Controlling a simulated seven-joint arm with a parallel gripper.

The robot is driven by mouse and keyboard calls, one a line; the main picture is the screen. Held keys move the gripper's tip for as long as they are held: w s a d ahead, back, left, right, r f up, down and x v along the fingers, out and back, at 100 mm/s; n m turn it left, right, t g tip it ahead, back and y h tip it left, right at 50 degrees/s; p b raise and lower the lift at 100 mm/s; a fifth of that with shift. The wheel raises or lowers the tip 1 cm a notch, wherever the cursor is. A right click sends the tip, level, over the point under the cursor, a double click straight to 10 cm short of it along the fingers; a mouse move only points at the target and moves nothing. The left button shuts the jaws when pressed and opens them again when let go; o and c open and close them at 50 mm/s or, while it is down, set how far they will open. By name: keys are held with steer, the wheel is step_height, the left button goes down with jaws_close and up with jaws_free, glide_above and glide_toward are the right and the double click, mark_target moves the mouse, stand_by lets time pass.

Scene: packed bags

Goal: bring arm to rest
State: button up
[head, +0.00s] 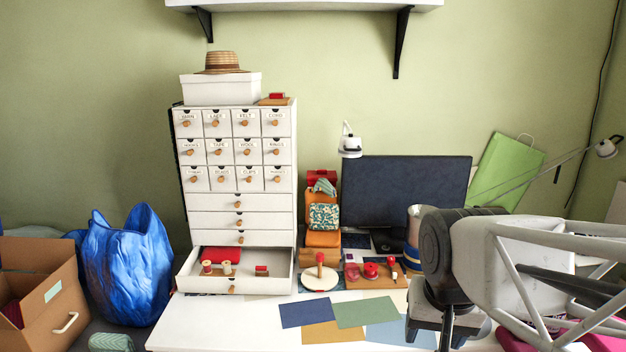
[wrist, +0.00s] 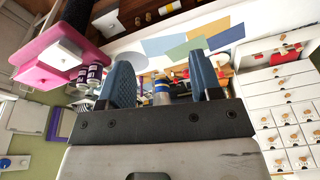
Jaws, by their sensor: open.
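My gripper (head: 428,338) is at the lower right in the head view, in front of the desk's right part. Its fingers point down and are cut off near the bottom edge. In the wrist view my gripper (wrist: 163,80) shows two blue-grey fingers spread apart, with no object held between them. A small can with blue and yellow bands (wrist: 161,93) appears beyond the gap, apart from the fingers.
A white drawer cabinet (head: 240,180) has its bottom drawer (head: 240,284) pulled out, with spools inside. A blue bag (head: 130,265) and cardboard box (head: 50,300) stand left.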

steer(key=s, duration=0.1)
steer(key=s+f+n, duration=0.1)
steer(key=s, duration=0.1)
steer(key=s+f+n, duration=0.1)
steer(key=s, duration=0.1)
steer(key=shift+s+d, duration=0.1)
steer(key=shift+d, duration=0.1)
steer(key=shift+c, duration=0.4)
stand_by(0.6)
